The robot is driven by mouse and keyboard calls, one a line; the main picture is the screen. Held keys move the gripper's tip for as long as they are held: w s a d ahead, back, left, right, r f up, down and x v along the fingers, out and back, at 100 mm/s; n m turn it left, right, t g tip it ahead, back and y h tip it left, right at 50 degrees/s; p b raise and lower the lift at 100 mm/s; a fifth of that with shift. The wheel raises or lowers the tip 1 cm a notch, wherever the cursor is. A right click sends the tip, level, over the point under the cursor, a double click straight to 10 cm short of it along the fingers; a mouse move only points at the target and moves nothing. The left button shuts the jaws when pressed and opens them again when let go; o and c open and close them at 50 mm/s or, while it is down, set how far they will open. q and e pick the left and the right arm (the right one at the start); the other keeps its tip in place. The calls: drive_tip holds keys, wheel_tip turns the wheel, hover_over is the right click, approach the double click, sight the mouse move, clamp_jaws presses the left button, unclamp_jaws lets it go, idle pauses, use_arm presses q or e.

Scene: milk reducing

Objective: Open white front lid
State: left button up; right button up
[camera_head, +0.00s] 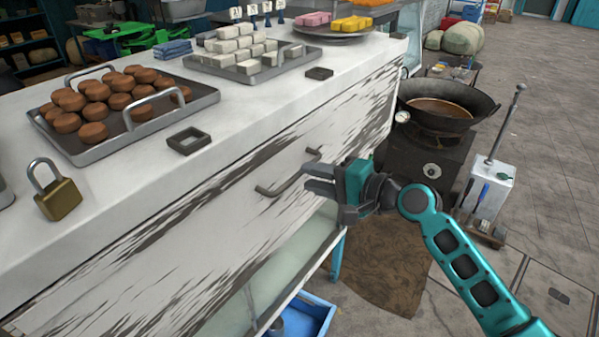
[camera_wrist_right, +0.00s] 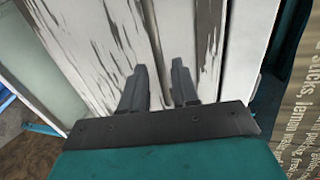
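The white front lid (camera_head: 215,215) is the worn, paint-flaked front panel of the white counter. It appears closed, flush with the counter front. A dark grey bar handle (camera_head: 276,190) sits on it. My right gripper (camera_head: 312,180) is at the right part of the handle, close in front of the panel. Its two fingers (camera_wrist_right: 160,85) are apart in the right wrist view and point at the white panel. My left gripper is not in view.
The counter top (camera_head: 285,100) holds a tray of brown rounds (camera_head: 75,150), a tray of white blocks (camera_head: 265,78) and a padlock (camera_head: 57,190). A black wok (camera_head: 440,108) on a stove stands right of the counter. A blue crate (camera_head: 305,318) is below.

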sight(300, 174)
drive_tip(key=shift+x, duration=2.2)
drive_tip(key=shift+d, duration=0.1)
clamp_jaws()
